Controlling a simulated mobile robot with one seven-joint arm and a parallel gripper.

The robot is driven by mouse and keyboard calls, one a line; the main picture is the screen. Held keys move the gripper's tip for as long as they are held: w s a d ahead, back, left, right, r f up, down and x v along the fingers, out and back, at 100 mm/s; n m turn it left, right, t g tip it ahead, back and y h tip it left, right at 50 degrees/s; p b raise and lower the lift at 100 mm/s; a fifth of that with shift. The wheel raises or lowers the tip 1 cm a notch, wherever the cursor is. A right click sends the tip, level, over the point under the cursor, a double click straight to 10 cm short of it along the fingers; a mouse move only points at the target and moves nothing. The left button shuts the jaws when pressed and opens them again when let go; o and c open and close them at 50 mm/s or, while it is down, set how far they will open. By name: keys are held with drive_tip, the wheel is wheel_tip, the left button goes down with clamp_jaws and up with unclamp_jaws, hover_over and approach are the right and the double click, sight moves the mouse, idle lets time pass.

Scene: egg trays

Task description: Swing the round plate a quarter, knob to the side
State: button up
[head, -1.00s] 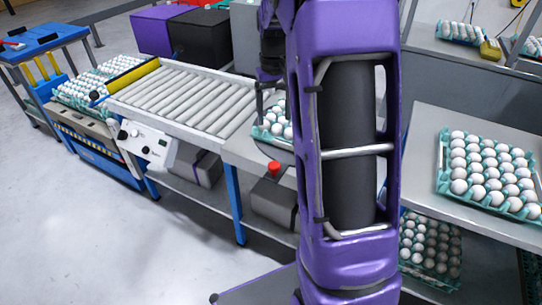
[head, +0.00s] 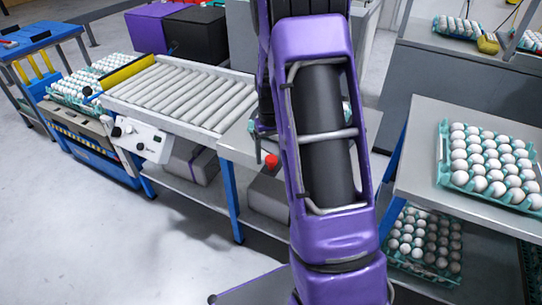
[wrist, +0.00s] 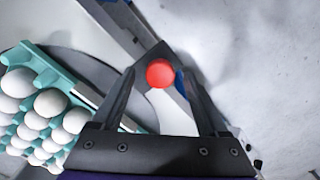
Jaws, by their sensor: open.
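The red knob (wrist: 160,73) sits on a dark pointed tab of the round grey plate (wrist: 92,70) in the wrist view. A teal tray (wrist: 48,68) of white eggs rests on the plate, at the left. My gripper (wrist: 158,86) is open, with one finger on each side of the knob in the picture; I cannot tell whether they touch it. In the head view the red knob (head: 271,161) shows at the table's front edge, just below my gripper (head: 262,142). My arm hides most of the plate and its tray there.
A roller conveyor (head: 180,92) with a white control box (head: 140,138) adjoins at the left. A side table (head: 440,205) with another egg tray (head: 443,165) stands at the right. Grey boxes (head: 192,160) lie on the lower shelf. The floor in front is clear.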

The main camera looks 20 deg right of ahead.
drive_tip(key=shift+f, duration=0.25)
clamp_jaws()
idle(1.4)
